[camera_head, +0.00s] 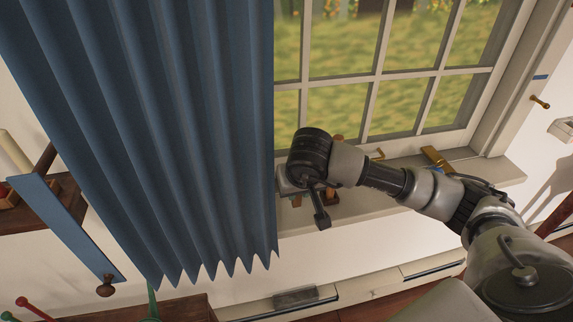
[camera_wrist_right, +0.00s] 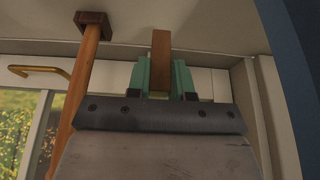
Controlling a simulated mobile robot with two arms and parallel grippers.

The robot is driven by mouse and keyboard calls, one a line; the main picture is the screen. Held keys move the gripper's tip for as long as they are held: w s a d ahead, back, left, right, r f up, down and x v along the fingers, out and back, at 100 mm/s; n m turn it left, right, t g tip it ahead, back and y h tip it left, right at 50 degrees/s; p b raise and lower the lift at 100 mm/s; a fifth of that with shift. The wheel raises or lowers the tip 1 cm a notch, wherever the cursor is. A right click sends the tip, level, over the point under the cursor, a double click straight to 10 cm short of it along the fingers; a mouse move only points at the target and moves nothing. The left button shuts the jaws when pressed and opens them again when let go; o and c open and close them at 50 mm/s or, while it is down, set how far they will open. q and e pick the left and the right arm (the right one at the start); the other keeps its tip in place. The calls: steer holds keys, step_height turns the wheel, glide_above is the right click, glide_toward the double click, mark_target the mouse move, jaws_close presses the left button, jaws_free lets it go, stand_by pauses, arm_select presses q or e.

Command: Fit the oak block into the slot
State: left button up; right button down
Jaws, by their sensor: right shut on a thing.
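My right gripper (camera_wrist_right: 161,82) has green jaws in the right wrist view. It is shut on a brown wooden block, which I take for the oak block (camera_wrist_right: 160,55). The block stands out past the jaw tips. In the head view my right arm reaches in from the right to the window sill, beside the curtain. There my wrist hides most of the gripper, and I cannot make out the block for certain. I cannot pick out the slot in either view. My left gripper is not in view.
A blue curtain (camera_head: 190,130) hangs just left of my right wrist. A wooden post with a square head (camera_wrist_right: 88,65) stands close beside the gripper. A brass handle (camera_wrist_right: 38,71) is farther left. The window sill (camera_head: 500,174) is mostly bare at its right end.

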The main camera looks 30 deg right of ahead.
steer(key=w+d, duration=0.1)
steer(key=w, duration=0.2)
steer(key=w+d, duration=0.1)
steer(key=w, duration=0.3)
steer(key=w+b, duration=0.1)
steer(key=w, duration=0.2)
steer(key=shift+w+d+f, duration=0.2)
steer(key=shift+w+d, duration=0.2)
step_height(320, 180, down, 3)
steer(key=shift+f+b, duration=0.2)
steer(key=shift+b, duration=0.9)
steer(key=shift+r, duration=0.1)
steer(key=shift+s, duration=0.1)
steer(key=c, duration=1.4)
jaws_free()
steer(key=shift+c, duration=0.2)
steer(key=o, duration=0.4)
steer(key=shift+o, duration=0.2)
